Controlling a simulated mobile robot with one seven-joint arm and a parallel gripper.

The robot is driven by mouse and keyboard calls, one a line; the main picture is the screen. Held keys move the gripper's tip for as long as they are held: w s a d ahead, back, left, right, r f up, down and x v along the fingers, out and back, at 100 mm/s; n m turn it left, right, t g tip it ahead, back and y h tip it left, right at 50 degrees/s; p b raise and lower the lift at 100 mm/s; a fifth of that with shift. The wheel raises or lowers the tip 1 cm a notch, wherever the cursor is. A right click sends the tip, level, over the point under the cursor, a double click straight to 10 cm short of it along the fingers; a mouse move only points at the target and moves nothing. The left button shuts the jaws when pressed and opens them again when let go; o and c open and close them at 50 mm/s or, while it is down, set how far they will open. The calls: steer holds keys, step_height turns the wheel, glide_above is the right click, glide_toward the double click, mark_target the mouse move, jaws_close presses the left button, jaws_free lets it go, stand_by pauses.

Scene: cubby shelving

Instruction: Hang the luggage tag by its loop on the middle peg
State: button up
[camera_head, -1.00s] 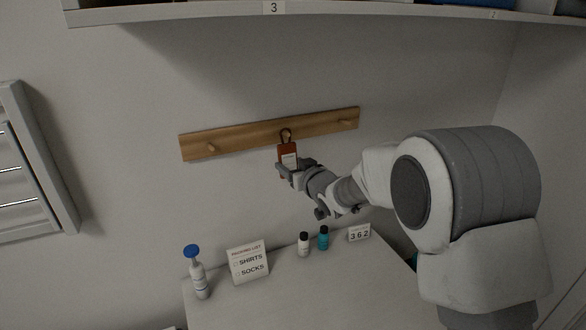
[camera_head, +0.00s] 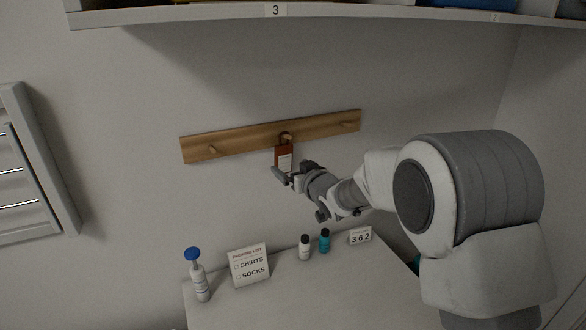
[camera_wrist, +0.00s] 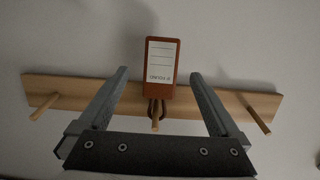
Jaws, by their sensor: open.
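The luggage tag (camera_head: 284,157) is a red-brown rectangle with a white label. Its dark loop (camera_wrist: 150,108) is around the middle peg (camera_wrist: 156,123) of the wooden rail, and the tag hangs against the wall below it. In the wrist view, which is turned upside down, the tag (camera_wrist: 161,68) shows between my two fingers, with a gap on both sides. My gripper (camera_head: 290,170) is open at the tag's lower part and holds nothing. In the head view it hides part of the tag's bottom edge.
The wooden rail (camera_head: 235,143) also has a left peg (camera_head: 212,149) and a right peg (camera_head: 347,124), both bare. Below, a counter (camera_head: 310,290) bears a blue-topped bottle (camera_head: 200,280), a packing-list sign (camera_head: 249,264), two small bottles and a number card (camera_head: 360,236). A shelf (camera_head: 170,14) runs overhead.

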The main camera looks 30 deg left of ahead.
steer(key=b+v, duration=0.3)
steer(key=v, duration=1.4)
steer(key=s+d+r+m+t+h, duration=0.15)
steer(key=d+m+h, duration=0.65)
steer(key=d, duration=1.6)
steer(key=s+d+f+g+h, duration=0.1)
steer(key=s+d+g, duration=0.1)
steer(key=s, duration=0.5)
steer(key=s+d+f+m+g+h, duration=0.1)
steer(key=s+d, duration=0.4)
steer(key=s, duration=0.1)
steer(key=s+d+f+m+g+h, duration=0.1)
steer(key=s+d+g+h, duration=0.1)
steer(key=s+d, duration=0.2)
steer(key=s, duration=0.3)
steer(key=shift+s+d+g, duration=0.15)
steer(key=shift+s+g, duration=0.15)
steer(key=shift+g, duration=0.05)
